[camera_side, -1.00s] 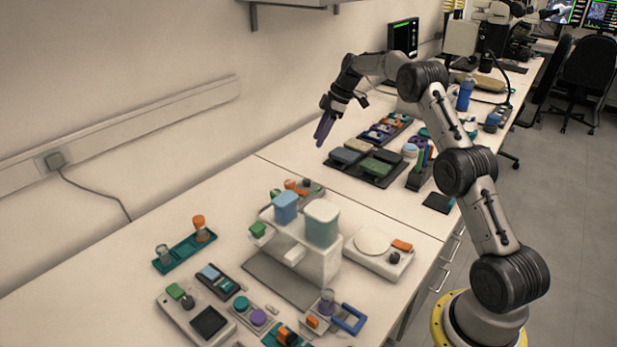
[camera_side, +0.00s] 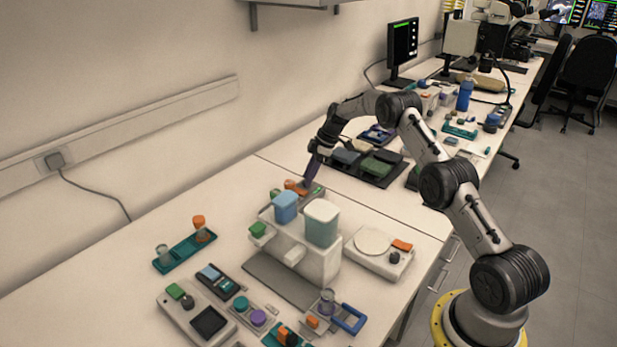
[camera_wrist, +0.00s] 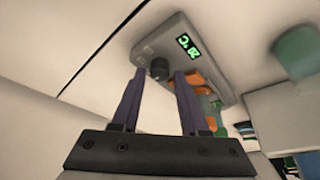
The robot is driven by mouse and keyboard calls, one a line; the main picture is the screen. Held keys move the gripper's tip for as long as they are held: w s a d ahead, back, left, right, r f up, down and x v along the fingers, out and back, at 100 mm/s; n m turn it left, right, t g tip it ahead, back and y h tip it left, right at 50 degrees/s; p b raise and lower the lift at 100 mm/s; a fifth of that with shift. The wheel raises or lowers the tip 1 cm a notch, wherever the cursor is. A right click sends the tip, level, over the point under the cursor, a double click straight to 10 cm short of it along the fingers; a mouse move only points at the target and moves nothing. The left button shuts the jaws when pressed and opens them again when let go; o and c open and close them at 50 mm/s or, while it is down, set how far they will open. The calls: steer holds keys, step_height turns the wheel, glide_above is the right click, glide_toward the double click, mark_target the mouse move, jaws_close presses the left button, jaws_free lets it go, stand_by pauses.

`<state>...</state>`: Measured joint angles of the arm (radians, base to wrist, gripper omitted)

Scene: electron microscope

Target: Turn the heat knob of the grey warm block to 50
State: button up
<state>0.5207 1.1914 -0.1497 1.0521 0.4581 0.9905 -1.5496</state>
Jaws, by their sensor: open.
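The grey warm block (camera_wrist: 160,40) shows in the wrist view with a lit green display (camera_wrist: 187,45), seen rotated; I cannot read its number surely. Its dark round heat knob (camera_wrist: 159,67) lies between the tips of my gripper (camera_wrist: 158,74). The purple fingers are open, one on each side of the knob, and no contact is clear. In the side view the warm block (camera_side: 318,192) stands behind the white stand, partly hidden, with my gripper (camera_side: 309,181) just above it. The knob is hidden there.
Orange pieces (camera_wrist: 196,82) sit on the block beside my right finger. The white stand (camera_side: 318,262) with blue and pale green containers is close in front. A dark tray (camera_side: 366,172) lies behind. The bench at left of the block is clear.

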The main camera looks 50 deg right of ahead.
steer(key=shift+w+a+f, duration=0.1)
steer(key=shift+w+f, duration=0.05)
steer(key=shift+f, duration=0.25)
jaws_close()
